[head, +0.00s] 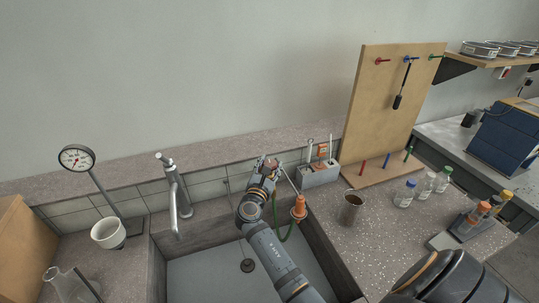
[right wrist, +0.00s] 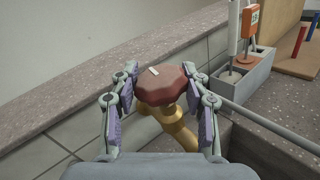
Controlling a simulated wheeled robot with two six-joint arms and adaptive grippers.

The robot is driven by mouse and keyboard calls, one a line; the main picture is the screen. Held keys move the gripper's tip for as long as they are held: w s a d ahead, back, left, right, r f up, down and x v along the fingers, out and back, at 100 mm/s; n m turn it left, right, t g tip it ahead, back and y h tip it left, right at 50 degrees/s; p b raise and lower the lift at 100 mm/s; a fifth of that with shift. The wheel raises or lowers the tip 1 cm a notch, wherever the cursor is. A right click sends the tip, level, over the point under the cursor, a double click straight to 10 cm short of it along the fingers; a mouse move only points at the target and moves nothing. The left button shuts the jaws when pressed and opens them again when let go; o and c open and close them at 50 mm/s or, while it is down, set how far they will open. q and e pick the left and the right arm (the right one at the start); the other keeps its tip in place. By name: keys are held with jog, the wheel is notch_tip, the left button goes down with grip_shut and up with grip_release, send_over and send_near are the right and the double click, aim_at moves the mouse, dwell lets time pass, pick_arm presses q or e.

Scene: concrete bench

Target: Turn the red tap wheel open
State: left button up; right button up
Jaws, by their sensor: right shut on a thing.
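The red tap wheel (right wrist: 163,86) sits on a brass tap body (right wrist: 178,130) in the right wrist view. A small pale mark shows on top of the wheel. My right gripper (right wrist: 161,100) has one finger on each side of the wheel and is shut on it. In the head view my right gripper (head: 265,172) is at the back edge of the sink, and it mostly hides the wheel. My left gripper is not in view.
A steel faucet (head: 175,195) stands left of the wheel over the sink (head: 215,275). A grey block holder (head: 319,175) and an orange nozzle (head: 299,208) with a green hose are to the right. A metal cup (head: 351,209) and bottles stand farther right.

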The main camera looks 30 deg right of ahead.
jog(key=n+t+y+p, duration=0.2)
jog(key=shift+r+y, duration=0.1)
jog(key=shift+y, duration=0.2)
jog(key=shift+n+t+y+p, duration=0.55)
jog(key=shift+n+t+y, duration=0.35)
jog(key=shift+y, duration=0.1)
jog(key=shift+f+y, duration=0.2)
jog(key=shift+y, duration=0.1)
jog(key=o, duration=1.1)
jog(key=shift+d, duration=0.1)
jog(key=shift+o, duration=0.2)
jog(key=shift+s, duration=0.1)
jog(key=v, duration=1.2)
jog(key=shift+f, duration=0.1)
